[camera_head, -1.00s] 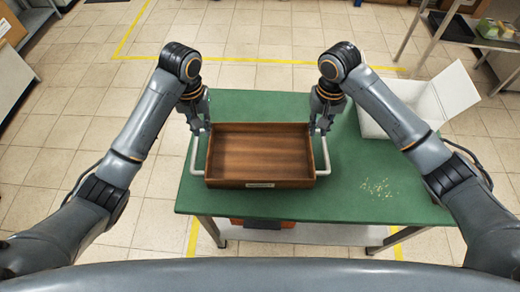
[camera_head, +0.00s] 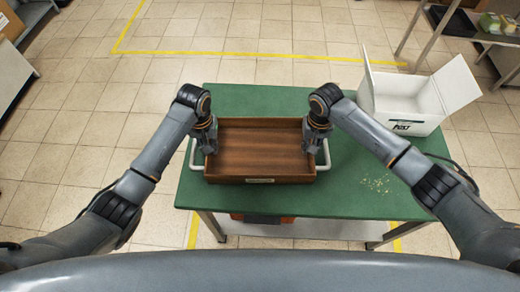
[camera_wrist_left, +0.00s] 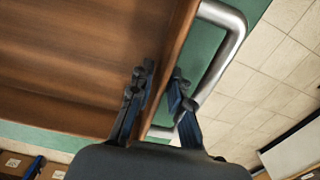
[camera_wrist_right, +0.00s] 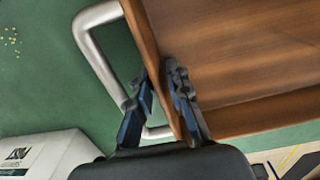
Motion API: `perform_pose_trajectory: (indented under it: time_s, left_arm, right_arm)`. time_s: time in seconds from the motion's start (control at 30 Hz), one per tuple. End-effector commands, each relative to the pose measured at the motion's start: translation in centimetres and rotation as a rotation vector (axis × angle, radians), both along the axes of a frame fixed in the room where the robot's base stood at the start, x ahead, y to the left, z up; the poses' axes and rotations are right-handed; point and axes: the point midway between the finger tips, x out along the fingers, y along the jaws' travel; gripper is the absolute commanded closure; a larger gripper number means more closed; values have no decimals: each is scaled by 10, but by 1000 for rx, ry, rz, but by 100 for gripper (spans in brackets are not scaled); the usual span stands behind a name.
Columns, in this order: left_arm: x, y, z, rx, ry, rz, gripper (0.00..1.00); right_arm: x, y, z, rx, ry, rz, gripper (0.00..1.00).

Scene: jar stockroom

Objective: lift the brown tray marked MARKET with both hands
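The brown tray (camera_head: 260,180) lies on the green table, with a small pale label on its front wall, too small to read. It is empty, with a light metal handle on each side. My left gripper (camera_head: 208,148) is at the tray's left wall. In the left wrist view, its fingers (camera_wrist_left: 161,82) straddle that wall closely, one inside and one between wall and handle (camera_wrist_left: 236,45). My right gripper (camera_head: 312,142) straddles the right wall the same way, shown by its fingers (camera_wrist_right: 159,76) in the right wrist view. Both look shut on the walls, not on the handles.
An open white box (camera_head: 402,97) stands on the table's back right corner. Small yellowish bits (camera_head: 377,184) lie on the green table (camera_head: 350,205) right of the tray. A shelf (camera_head: 470,30) with items stands at the far right. The floor behind the table is clear.

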Motion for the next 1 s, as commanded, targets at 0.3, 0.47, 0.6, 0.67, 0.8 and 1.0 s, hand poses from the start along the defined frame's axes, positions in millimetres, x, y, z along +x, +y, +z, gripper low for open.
perform_pose_trajectory:
  time_s: [0.3,0.47,0.6,0.67,0.8,1.0]
  left_arm:
    - [0,0,-9,0,-1,-1,82]
    - [0,0,-9,0,0,0,88]
    - [0,0,-9,0,0,0,100]
    - [0,0,-9,0,0,0,100]
    - [0,0,-9,0,0,0,100]
    - [0,0,-8,0,-1,0,100]
  right_arm:
    - [0,0,-9,-1,-1,1,82]
    - [0,0,-9,0,-1,1,88]
    - [0,0,-9,0,-1,1,100]
    - [0,0,-9,0,-1,1,100]
    - [0,0,-9,0,-1,1,100]
    - [0,0,-7,0,-2,1,100]
